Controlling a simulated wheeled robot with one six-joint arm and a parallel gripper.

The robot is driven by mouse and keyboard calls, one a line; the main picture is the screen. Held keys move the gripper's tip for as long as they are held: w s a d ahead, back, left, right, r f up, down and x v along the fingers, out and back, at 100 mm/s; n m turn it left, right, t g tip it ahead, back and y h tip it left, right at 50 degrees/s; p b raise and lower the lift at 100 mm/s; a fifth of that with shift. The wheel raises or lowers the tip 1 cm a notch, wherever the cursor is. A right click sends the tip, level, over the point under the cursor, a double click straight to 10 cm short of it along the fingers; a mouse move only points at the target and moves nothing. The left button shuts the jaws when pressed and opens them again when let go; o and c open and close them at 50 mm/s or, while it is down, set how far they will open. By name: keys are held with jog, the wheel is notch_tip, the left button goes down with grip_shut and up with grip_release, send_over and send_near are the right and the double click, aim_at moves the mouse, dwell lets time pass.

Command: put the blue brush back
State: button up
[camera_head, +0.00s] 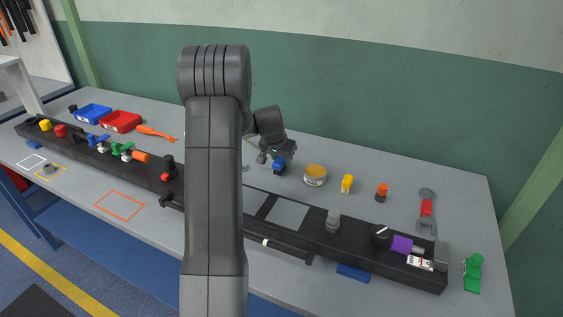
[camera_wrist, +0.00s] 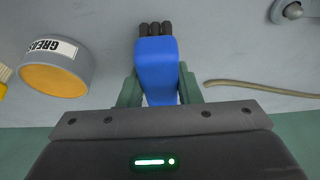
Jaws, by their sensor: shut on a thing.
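The blue brush (camera_wrist: 157,70) has a blue body with dark bristles, which point to the top of the wrist view. My gripper (camera_wrist: 157,88) is shut on it, with a green finger on each side of the blue body. In the head view the brush (camera_head: 279,163) shows small and blue below my gripper (camera_head: 273,155), over the grey table behind the long black rail. I cannot tell whether the bristles touch the table. My arm hides part of the table and rail.
A grease tin (camera_head: 315,175) stands close right of the brush, then a yellow item (camera_head: 347,183), an orange-and-black item (camera_head: 381,192) and a wrench (camera_head: 427,208). The black rail (camera_head: 300,240) runs along the front.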

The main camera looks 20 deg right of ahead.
jog(key=shift+f, duration=0.5)
jog(key=shift+f, duration=0.2)
jog(key=o, duration=0.9)
jog(key=shift+o, duration=0.2)
jog(key=shift+r, duration=0.5)
jog(key=b+v, duration=0.1)
jog(key=v, duration=1)
jog(key=shift+r, duration=0.2)
